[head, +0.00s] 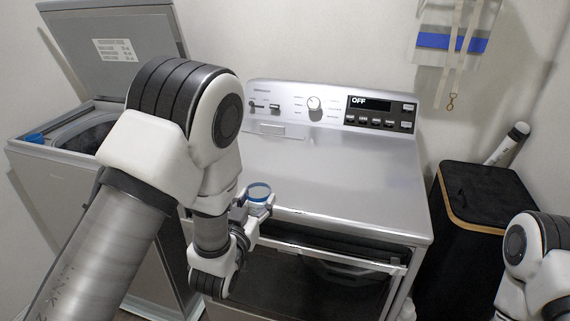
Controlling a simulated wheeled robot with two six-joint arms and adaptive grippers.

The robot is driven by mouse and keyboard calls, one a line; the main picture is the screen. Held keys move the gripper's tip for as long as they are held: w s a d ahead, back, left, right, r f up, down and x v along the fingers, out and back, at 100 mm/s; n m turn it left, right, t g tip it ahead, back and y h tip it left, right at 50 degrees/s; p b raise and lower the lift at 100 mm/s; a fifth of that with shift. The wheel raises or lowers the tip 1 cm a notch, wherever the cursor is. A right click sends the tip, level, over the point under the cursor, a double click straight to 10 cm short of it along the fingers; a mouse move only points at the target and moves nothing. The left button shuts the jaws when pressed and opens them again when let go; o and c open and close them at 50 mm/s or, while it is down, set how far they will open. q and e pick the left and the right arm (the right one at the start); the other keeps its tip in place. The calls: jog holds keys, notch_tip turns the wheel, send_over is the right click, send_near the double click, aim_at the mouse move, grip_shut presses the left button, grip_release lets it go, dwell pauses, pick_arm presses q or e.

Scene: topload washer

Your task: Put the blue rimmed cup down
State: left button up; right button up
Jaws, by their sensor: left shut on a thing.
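The blue rimmed cup (259,193) is small, with a pale top and a blue band around its rim. My left gripper (257,207) is shut on the cup near the front edge of the dryer's top. The cup looks upright. Its lower part is hidden by the gripper, and I cannot tell whether it touches the dryer top. Of my right arm only white links show at the lower right; its gripper is out of view.
The dryer (350,185) has a wide bare metal top and a control panel reading OFF; its front opening shows below. A topload washer (45,165) with raised lid stands left. A black hamper (480,200) with a wooden rim stands right.

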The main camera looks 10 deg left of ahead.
pick_arm(q)
jog(key=w, duration=0.4)
jog(key=w+p, duration=0.1)
jog(key=w, duration=0.3)
jog(key=shift+w+d+f, duration=0.1)
jog(key=shift+w+d, duration=0.1)
jog(key=shift+w, duration=0.1)
jog(key=shift+w+a+p, duration=0.1)
jog(key=shift+w+p, duration=0.25)
jog(key=shift+w, duration=0.3)
jog(key=w, duration=0.3)
jog(key=shift+w+p, duration=0.2)
jog(key=shift+p, duration=0.2)
jog(key=shift+w+p, duration=0.35)
jog(key=shift+w, duration=0.05)
jog(key=shift+f, duration=0.2)
jog(key=shift+s, duration=0.15)
jog(key=shift+f+b, duration=0.15)
jog(key=shift+b, duration=0.15)
jog(key=o, duration=1.1)
